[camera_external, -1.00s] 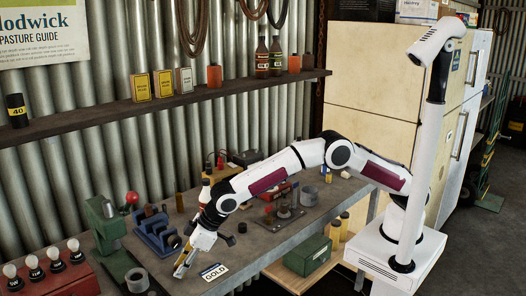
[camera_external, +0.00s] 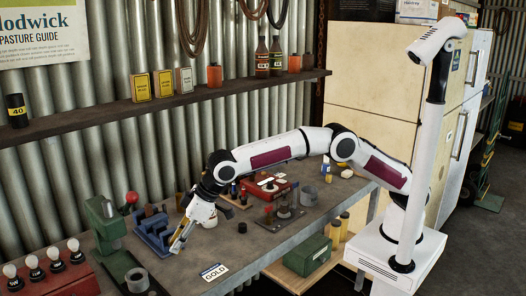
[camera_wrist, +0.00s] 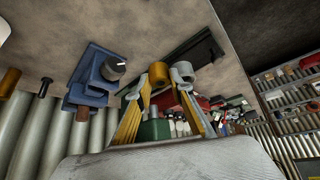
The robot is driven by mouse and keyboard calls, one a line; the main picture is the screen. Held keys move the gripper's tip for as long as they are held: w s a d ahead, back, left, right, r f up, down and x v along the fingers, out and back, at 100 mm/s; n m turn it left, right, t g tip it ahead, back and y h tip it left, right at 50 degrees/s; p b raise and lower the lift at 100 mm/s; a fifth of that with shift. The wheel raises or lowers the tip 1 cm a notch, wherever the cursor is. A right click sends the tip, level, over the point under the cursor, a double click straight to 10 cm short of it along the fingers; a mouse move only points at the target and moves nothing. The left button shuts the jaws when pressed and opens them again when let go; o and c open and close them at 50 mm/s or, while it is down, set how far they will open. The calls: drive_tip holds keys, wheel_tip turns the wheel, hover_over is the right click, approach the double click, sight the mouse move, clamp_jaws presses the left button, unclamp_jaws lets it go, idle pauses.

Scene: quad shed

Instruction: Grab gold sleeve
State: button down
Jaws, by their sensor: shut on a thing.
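My gripper (camera_external: 177,247) is over the bench near the blue block, pointing down. In the wrist view its yellow fingers (camera_wrist: 160,90) come together around a small gold sleeve (camera_wrist: 158,71), a ring-shaped piece at the fingertips. A grey ring (camera_wrist: 182,71) shows right beside it at the tips; I cannot tell if they touch. In the external view the sleeve is too small to tell apart from the yellow fingers. A white card reading GOLD (camera_external: 214,272) lies on the bench in front of the gripper.
A blue slotted block (camera_external: 153,233) stands left of the gripper, also in the wrist view (camera_wrist: 97,73). A green vise-like tool (camera_external: 105,225) and a red box with bulbs (camera_external: 55,278) are farther left. A red case (camera_external: 270,187) is to the right. Bench front is fairly clear.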

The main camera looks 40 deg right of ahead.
drive_tip(key=shift+r, duration=0.35)
drive_tip(key=shift+w, duration=0.1)
idle(0.3)
